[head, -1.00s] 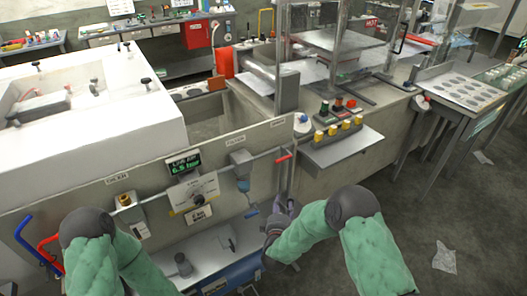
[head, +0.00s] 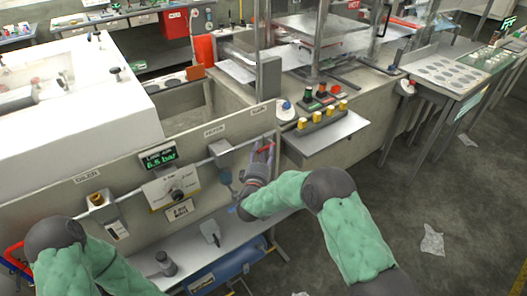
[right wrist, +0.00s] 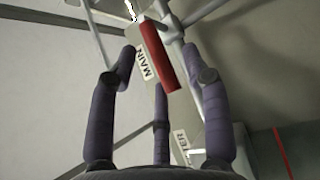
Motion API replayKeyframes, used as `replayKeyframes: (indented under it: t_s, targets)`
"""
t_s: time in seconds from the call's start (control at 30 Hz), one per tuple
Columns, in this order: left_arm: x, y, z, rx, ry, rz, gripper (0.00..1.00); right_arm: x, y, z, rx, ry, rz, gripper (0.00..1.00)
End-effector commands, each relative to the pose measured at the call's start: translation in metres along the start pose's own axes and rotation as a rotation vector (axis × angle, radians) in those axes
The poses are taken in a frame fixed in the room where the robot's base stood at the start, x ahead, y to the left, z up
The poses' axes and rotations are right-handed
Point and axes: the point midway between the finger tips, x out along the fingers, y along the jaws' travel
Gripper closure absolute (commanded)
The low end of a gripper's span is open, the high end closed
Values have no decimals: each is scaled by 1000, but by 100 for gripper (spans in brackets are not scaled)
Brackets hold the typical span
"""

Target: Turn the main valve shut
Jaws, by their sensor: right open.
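The main valve's red lever (head: 265,149) is at the right end of the pipe along the grey panel. In the right wrist view the red lever (right wrist: 166,55) slants between my fingers, beside a white label reading MAIN (right wrist: 145,66). My right gripper (head: 261,158) is at the lever, its fingers open and spread around it. In the right wrist view the right gripper (right wrist: 165,75) shows gaps between its fingers and the lever, with no clear contact. The valve body is mostly hidden by the gripper in the head view. My left gripper is out of view.
A display (head: 158,157) reading 6.5 bar and a regulator dial (head: 176,193) are left of the valve on the panel. A filter unit (head: 222,155) hangs close left of my right gripper. A shelf with yellow buttons (head: 322,117) juts out to the right.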

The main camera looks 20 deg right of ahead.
Motion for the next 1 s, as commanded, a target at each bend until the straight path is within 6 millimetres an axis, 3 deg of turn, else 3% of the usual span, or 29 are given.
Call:
replayKeyframes:
  t_s: [0.2,0.5,0.53,0.7,1.0]
  targets:
    - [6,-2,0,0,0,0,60,18,0,0,0,0,0,52]
    - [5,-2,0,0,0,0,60,20,0,0,0,1,0,52]
    - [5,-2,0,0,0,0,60,20,0,0,0,1,0,54]
    - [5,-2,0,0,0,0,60,19,0,0,0,1,-1,100]
    - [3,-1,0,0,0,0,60,19,1,0,5,-1,-8,100]
